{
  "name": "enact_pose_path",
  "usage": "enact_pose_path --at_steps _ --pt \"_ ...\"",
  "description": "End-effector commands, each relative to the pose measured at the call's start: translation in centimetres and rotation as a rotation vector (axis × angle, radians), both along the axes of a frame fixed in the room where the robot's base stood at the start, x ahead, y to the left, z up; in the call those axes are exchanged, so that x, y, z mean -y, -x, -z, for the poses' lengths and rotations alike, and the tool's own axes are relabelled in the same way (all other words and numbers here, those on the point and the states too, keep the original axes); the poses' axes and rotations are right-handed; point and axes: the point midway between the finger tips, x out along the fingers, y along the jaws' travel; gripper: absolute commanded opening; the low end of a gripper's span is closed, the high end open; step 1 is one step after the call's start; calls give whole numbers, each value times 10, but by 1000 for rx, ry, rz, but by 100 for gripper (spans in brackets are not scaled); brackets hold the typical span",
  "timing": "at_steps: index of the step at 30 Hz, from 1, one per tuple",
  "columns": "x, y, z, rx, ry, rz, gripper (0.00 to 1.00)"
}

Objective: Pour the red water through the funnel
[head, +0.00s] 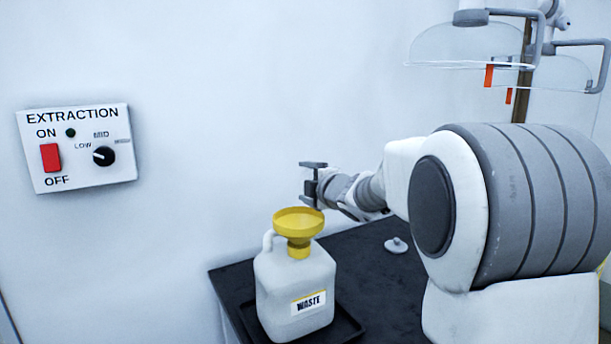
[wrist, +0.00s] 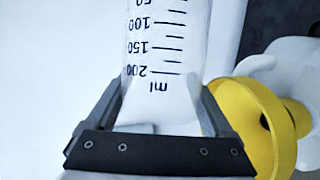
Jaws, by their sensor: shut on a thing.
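My gripper (head: 313,180) is above and slightly right of the yellow funnel (head: 299,224) in the head view. In the wrist view, my gripper (wrist: 158,90) is shut on a clear graduated vessel (wrist: 165,35) with black ml marks, its numbers upside down in the picture. I see no red water in the visible part of it. The vessel cannot be made out in the head view. The funnel sits in the neck of the white waste jug (head: 283,285). In the wrist view the funnel (wrist: 250,115) is right of the vessel, apart in depth or touching I cannot tell.
The jug stands in a black tray (head: 349,330) on a dark bench (head: 365,265). A small grey cap (head: 397,245) lies on the bench. An extraction panel (head: 80,148) is on the wall at left. Clear hoods (head: 465,47) hang at top right.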

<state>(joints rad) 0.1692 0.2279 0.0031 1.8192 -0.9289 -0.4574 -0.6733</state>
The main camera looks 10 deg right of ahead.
Motion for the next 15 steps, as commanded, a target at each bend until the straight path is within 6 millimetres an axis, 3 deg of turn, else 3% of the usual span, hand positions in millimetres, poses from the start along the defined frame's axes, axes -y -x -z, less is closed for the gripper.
enact_pose_path --at_steps 1,15 --pt "1 0 -9 -9 -13 0 16" --pt "4 -3 -18 -86 -132 -1 16"
